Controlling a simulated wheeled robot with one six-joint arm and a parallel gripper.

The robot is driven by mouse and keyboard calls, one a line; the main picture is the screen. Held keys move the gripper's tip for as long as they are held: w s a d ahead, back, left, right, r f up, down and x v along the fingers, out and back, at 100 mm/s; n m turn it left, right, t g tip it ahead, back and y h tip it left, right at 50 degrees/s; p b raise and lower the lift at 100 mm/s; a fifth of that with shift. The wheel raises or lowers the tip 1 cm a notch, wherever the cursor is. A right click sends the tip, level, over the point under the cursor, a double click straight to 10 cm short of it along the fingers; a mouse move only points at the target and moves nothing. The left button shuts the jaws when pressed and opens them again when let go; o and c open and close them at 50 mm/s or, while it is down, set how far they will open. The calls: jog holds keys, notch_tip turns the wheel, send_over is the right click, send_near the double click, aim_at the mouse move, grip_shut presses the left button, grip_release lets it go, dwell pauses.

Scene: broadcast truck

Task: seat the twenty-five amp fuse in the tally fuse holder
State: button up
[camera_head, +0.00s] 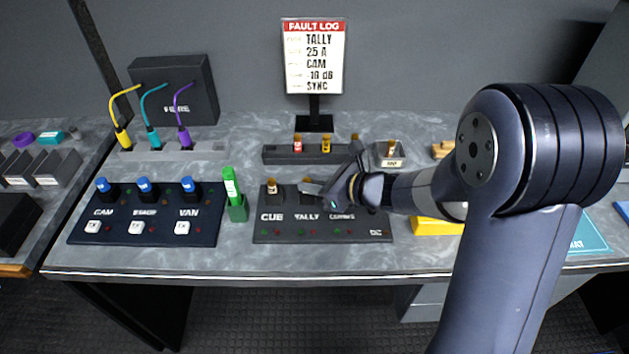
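My gripper (314,188) reaches in from the right, low over the dark fuse panel (262,228) marked CUE, TALLY and COMMS. Its fingertips are at the TALLY position. A small brown-orange cap (308,181) shows right at the fingertips; I cannot tell whether they grip it or whether it sits in the holder. A fuse (272,187) stands upright in the CUE holder. The COMMS holder is hidden behind my gripper. The fault log sign (313,58) reads TALLY and 25 A. A dark rack (278,155) behind holds a red-banded fuse (298,144) and a yellow-banded fuse (326,144).
A small clear tray (390,163) with a fuse in it stands right of the rack. A green marker-like item (231,184) stands in a green holder left of the panel. A switch panel (145,234) with blue knobs lies further left. A yellow block (437,227) lies right.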

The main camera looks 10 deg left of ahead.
jog(key=shift+o, duration=1)
jog(key=shift+r, duration=0.1)
jog(key=shift+d+r+p, duration=0.1)
jog(key=shift+r+p, duration=0.05)
jog(key=shift+p, duration=0.15)
jog(key=b+v, duration=0.1)
jog(key=v, duration=1)
jog(key=shift+s+d, duration=0.2)
jog(key=shift+d, duration=0.15)
jog(key=x, duration=1.2)
jog(key=shift+w+f, duration=0.1)
jog(key=shift+f, duration=0.2)
jog(key=shift+r+p, duration=0.55)
jog(key=shift+p, duration=0.05)
jog(key=shift+r, duration=0.45)
